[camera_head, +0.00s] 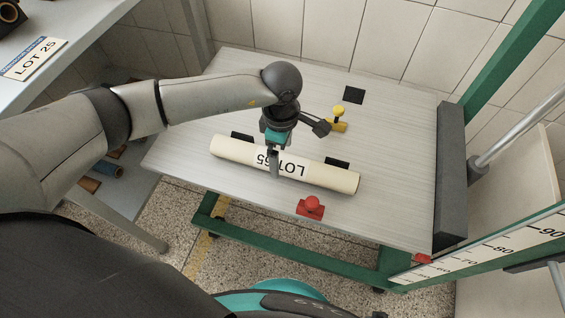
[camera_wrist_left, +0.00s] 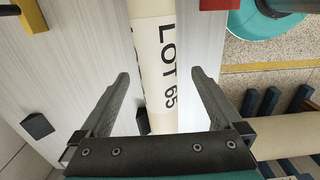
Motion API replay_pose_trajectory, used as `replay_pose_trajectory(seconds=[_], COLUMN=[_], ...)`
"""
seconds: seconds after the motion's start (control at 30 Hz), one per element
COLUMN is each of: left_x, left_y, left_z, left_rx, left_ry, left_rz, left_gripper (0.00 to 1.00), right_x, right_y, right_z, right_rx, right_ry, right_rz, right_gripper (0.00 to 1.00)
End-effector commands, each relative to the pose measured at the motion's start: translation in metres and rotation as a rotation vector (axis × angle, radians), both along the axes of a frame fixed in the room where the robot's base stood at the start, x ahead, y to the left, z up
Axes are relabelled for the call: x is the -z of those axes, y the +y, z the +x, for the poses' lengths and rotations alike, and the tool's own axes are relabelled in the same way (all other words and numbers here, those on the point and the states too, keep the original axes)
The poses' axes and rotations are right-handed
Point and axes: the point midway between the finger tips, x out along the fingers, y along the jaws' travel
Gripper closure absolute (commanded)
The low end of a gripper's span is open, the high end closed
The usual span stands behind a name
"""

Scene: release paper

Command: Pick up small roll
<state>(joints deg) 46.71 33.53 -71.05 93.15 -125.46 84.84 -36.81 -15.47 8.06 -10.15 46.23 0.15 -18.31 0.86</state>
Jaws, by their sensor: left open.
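A cream paper roll (camera_head: 325,178) with a white label reading "LOT 65" lies across the grey table. Black pads show beside its far side. My left gripper (camera_head: 274,163) points down at the roll's middle, over the label. In the left wrist view the two fingers of the gripper (camera_wrist_left: 160,80) are spread apart, with the roll (camera_wrist_left: 155,65) running between them. Neither finger appears to touch it, and I cannot tell how far above it they are. My right gripper does not show.
A red clamp or knob (camera_head: 311,206) stands at the table's near side, and a yellow one (camera_head: 338,118) at the far side. A black square (camera_head: 354,95) lies farther back. A dark grey block (camera_head: 451,175) edges the table's right. The table (camera_head: 395,160) is bare at right.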

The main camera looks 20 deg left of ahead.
Motion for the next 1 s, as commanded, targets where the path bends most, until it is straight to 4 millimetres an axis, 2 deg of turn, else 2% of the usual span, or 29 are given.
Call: replay_pose_trajectory(seconds=[0.03,0.3,0.67,1.0], left_x=[0.008,0.031,0.036,0.035], left_y=[-0.001,-0.002,-0.002,-0.002], left_z=[0.001,0.003,0.003,0.003], left_rx=[-0.001,0.000,-0.001,-0.001], left_ry=[0.001,0.001,0.000,0.000], left_rz=[-0.001,-0.001,-0.001,-0.001], left_gripper=[0.00,0.00,0.00,0.36], right_x=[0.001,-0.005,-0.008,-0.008], right_y=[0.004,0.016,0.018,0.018], right_z=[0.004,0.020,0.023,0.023], right_rx=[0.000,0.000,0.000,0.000], right_ry=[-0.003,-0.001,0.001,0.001], right_rz=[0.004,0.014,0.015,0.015], right_gripper=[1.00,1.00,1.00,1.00])
